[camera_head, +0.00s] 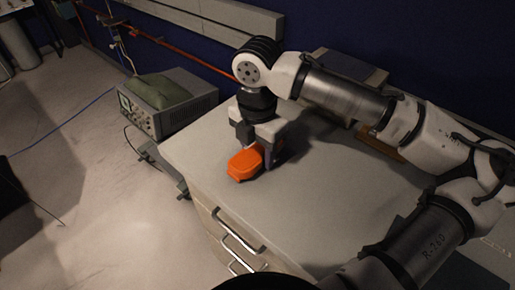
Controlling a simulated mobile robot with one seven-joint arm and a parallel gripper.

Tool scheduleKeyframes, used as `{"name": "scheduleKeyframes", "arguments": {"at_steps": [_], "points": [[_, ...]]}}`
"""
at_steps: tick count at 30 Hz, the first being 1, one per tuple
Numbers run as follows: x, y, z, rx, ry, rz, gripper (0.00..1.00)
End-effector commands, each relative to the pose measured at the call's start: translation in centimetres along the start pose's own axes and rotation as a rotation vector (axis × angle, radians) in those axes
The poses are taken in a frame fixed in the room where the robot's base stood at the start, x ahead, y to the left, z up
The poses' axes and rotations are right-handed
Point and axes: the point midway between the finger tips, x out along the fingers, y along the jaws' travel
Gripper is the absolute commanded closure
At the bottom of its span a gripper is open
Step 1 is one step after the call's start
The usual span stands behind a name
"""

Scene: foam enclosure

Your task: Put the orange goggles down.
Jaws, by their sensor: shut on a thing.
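The orange goggles (244,164) are a bright orange, rounded shape near the left front edge of the grey-white cabinet top (330,205). My gripper (258,150) points down from above and is shut on them. One finger shows on the left of the goggles' rear part and the other on the right. The goggles are at or just above the cabinet top; I cannot tell whether they touch it. The gripper covers their back part.
A grey instrument (185,100) with a green bag (157,97) on it stands left of the cabinet. Drawers with metal handles (238,232) are on the cabinet's front. A dark flat item (350,66) lies behind my arm. The cabinet top's middle is clear.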

Motion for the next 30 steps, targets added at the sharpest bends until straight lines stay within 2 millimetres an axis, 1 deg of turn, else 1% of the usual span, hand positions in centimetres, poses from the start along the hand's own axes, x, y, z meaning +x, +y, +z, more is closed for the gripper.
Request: {"name": "scheduleKeyframes", "arguments": {"at_steps": [8, 12, 13, 17, 18, 26, 30], "points": [[0.2, 0.0, 0.0, 0.0, 0.0, 0.001, 0.74], [0.6, 0.0, 0.0, 0.0, 0.002, 0.001, 0.74], [0.6, 0.0, 0.0, 0.0, 0.002, 0.001, 0.49], [0.5, 0.0, 0.0, 0.0, 0.001, 0.001, 0.32], [0.5, 0.0, 0.0, 0.0, 0.001, 0.001, 0.3], [0.4, 0.0, 0.0, 0.0, 0.0, 0.0, 0.3], [-0.4, 0.1, 0.0, 0.0, -0.002, 0.002, 0.3]]}}
